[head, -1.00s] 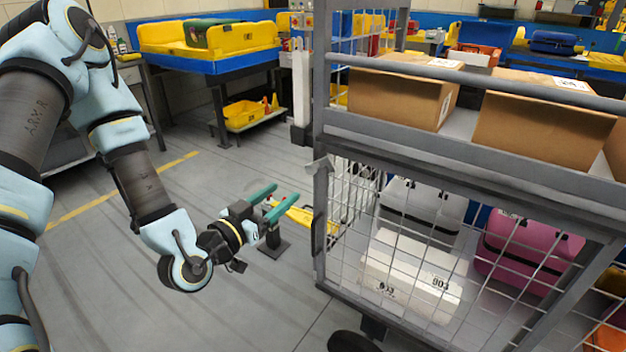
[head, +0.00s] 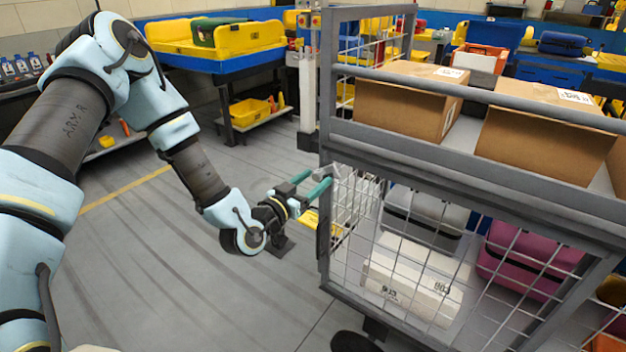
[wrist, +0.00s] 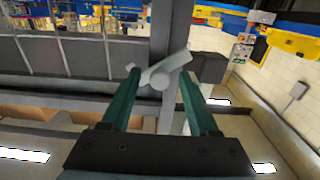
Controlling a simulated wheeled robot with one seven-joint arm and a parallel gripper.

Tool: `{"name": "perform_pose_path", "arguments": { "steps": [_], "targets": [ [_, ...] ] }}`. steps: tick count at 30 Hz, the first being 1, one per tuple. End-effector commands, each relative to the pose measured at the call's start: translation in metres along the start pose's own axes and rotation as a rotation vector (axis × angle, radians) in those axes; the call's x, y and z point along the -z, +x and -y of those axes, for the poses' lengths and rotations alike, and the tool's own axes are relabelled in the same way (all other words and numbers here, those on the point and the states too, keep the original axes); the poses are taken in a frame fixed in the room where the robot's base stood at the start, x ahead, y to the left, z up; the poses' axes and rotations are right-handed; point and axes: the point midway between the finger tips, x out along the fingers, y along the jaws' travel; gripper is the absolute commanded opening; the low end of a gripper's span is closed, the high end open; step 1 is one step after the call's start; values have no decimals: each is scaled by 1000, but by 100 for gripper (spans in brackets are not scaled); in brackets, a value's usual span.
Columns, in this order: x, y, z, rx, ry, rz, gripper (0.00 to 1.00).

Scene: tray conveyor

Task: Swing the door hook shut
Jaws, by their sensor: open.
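The door hook (wrist: 168,68) is a light grey bar on a round pivot, set on the grey post of the cage cart. In the wrist view it lies tilted across the space between my fingertips. My gripper (wrist: 160,80) is open, with one teal finger on each side of the pivot. I cannot tell whether a finger touches the hook. In the head view my gripper (head: 317,182) is at the cart's left corner post (head: 325,200). The hook is hard to make out there behind the fingertips.
The cage cart (head: 440,155) has a wire mesh door. Cardboard boxes (head: 400,105) stand on its upper shelf, with a white box (head: 415,280) and a pink case (head: 525,262) below. A yellow tray (head: 215,38) stands on a blue table behind. The floor at left is clear.

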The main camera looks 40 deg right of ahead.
Motion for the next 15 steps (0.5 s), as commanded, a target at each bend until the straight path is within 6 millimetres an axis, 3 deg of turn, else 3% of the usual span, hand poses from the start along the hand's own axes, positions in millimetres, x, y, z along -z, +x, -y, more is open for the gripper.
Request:
{"name": "perform_pose_path", "arguments": {
  "steps": [2,15],
  "targets": [
    [0,0,0,0,0,0,60],
    [0,0,0,0,0,0,10]
  ]
}}
